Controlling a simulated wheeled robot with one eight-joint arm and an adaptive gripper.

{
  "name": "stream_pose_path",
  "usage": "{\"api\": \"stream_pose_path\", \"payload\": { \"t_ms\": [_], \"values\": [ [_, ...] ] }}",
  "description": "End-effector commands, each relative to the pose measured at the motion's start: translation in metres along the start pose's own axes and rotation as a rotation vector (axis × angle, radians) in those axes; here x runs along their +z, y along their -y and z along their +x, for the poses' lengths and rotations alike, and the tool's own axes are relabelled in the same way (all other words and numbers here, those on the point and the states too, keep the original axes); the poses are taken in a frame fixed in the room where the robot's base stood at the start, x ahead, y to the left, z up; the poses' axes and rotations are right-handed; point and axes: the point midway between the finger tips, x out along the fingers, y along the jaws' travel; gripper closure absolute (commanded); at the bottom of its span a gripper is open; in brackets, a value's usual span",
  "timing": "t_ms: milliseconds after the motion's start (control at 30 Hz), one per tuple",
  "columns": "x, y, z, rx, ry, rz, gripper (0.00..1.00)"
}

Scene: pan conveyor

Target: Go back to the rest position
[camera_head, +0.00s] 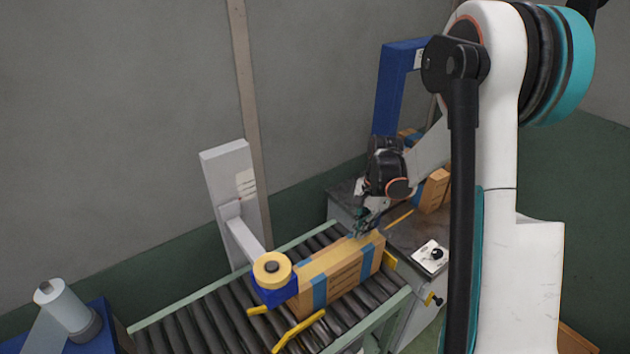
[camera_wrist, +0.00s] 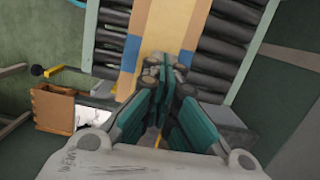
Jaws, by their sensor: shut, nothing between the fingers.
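My gripper (camera_head: 362,226) is at the right end of a long cardboard box, close to its top edge, in the head view. In the wrist view its teal fingers (camera_wrist: 162,82) are closed together with nothing visible between them. The cardboard box (camera_head: 340,272), with blue bands and yellow tape along its top, lies on the roller conveyor. The box also shows in the wrist view (camera_wrist: 150,30), just beyond the fingertips. I cannot tell whether the fingertips touch it.
A tape head with a yellow roll (camera_head: 272,268) on a grey post (camera_head: 228,185) stands at the box's left end. The roller conveyor (camera_head: 190,318) has yellow guides. A smaller box (camera_head: 434,190) and a control box with a black knob (camera_head: 430,257) sit to the right.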

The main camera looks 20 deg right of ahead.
Motion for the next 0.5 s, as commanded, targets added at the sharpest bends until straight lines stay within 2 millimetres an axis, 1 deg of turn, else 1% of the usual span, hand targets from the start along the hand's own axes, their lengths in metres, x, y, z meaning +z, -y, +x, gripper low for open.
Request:
{"api": "stream_pose_path", "payload": {
  "t_ms": [167, 267, 367, 500],
  "values": [
    [0.003, 0.001, -0.004, -0.005, -0.005, -0.014, 1.0],
    [0.013, 0.001, -0.017, -0.021, -0.019, -0.055, 1.0],
    [0.032, 0.0, -0.039, -0.049, -0.047, -0.133, 1.0],
    [0.063, -0.004, -0.072, -0.098, -0.099, -0.269, 1.0]
  ]
}}
